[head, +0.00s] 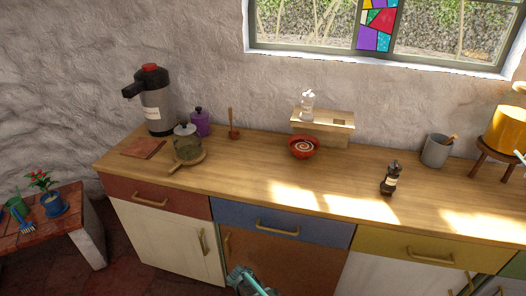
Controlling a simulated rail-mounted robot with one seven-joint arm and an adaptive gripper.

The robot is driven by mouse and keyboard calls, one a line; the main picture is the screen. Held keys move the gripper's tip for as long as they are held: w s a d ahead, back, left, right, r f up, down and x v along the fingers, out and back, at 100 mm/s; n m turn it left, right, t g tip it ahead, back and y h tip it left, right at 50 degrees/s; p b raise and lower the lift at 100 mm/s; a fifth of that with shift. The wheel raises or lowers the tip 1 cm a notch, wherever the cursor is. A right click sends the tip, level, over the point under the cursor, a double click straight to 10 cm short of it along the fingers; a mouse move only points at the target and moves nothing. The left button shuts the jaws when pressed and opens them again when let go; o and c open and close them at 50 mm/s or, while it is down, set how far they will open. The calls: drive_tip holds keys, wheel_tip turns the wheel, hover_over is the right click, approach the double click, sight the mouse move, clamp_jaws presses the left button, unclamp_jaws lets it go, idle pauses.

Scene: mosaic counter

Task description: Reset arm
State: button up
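My gripper (250,284) shows only in part at the bottom edge of the head view, as a teal and dark shape. It is in front of the brown cabinet door (262,262) under the blue drawer and below the counter top (240,187). It is apart from everything on the counter. Its fingers are too small and cut off to tell whether they are open or shut, and I see nothing held in it.
The counter holds a pump flask (157,110), glass pot (187,148), purple jar (201,122), red bowl (303,147), wooden stand (322,126), dark moka pot (390,178), grey crock (436,151) and orange container (506,130). A low tiled table (75,240) is left.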

drive_tip(key=s+d+f+m+g+y, duration=0.15)
drive_tip(key=s+d+g, duration=0.25)
drive_tip(key=s+d, duration=0.95)
drive_tip(key=s+d+r+g+y+b, duration=0.1)
drive_tip(key=s+g+y, duration=0.2)
drive_tip(key=s, duration=1.4)
drive_tip(key=shift+s+m+y+b, duration=0.3)
drive_tip(key=shift+m+y+b, duration=0.15)
drive_tip(key=shift+y, duration=0.4)
